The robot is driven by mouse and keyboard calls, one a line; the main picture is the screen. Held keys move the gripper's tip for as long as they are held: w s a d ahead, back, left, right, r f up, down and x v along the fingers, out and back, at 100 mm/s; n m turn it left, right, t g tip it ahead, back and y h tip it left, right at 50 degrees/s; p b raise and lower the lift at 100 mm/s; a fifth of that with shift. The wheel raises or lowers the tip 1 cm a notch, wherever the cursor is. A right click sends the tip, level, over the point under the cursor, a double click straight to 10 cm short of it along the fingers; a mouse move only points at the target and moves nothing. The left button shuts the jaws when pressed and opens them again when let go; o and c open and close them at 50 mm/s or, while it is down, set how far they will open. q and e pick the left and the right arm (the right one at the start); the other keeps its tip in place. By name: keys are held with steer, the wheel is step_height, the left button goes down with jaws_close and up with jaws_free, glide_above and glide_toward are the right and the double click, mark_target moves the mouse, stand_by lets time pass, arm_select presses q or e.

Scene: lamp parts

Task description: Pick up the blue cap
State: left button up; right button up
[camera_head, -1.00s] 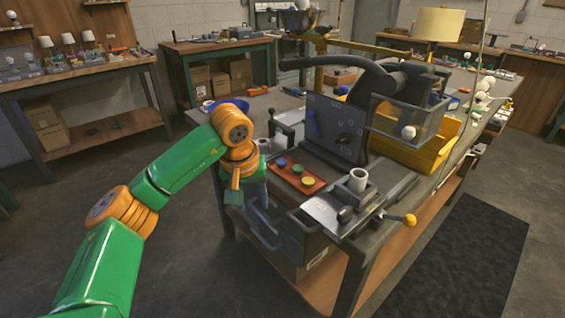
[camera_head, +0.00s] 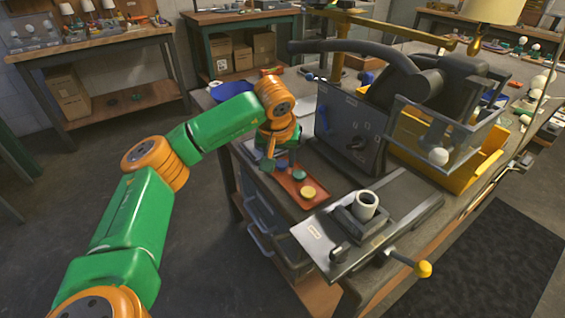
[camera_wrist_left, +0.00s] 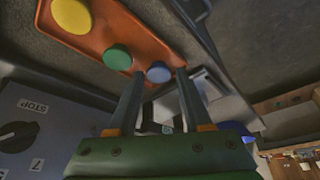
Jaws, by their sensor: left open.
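The blue cap (camera_wrist_left: 159,72) sits at one end of an orange-red tray (camera_wrist_left: 142,36), beside a green cap (camera_wrist_left: 118,57) and a yellow cap (camera_wrist_left: 72,15). My left gripper (camera_wrist_left: 160,73) is open. In the left wrist view its two fingertips appear on either side of the blue cap, with gaps and nothing held. In the head view the left gripper (camera_head: 279,163) is over the far end of the tray (camera_head: 288,188) and hides the blue cap. The green cap (camera_head: 299,175) and yellow cap (camera_head: 308,192) show there. My right gripper is not in view.
A dark machine panel (camera_head: 345,135) stands right of the tray. A metal fixture with a white cylinder (camera_head: 366,204) and a yellow-knobbed handle (camera_head: 423,269) lies nearer. A yellow bin (camera_head: 430,160) and a blue bowl (camera_head: 231,91) are also on the bench.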

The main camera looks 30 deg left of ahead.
arm_select(q)
steer(key=shift+x, duration=0.75)
steer(key=shift+d+r, duration=0.1)
steer(key=shift+r, duration=0.05)
jaws_close()
steer(key=shift+r, duration=0.1)
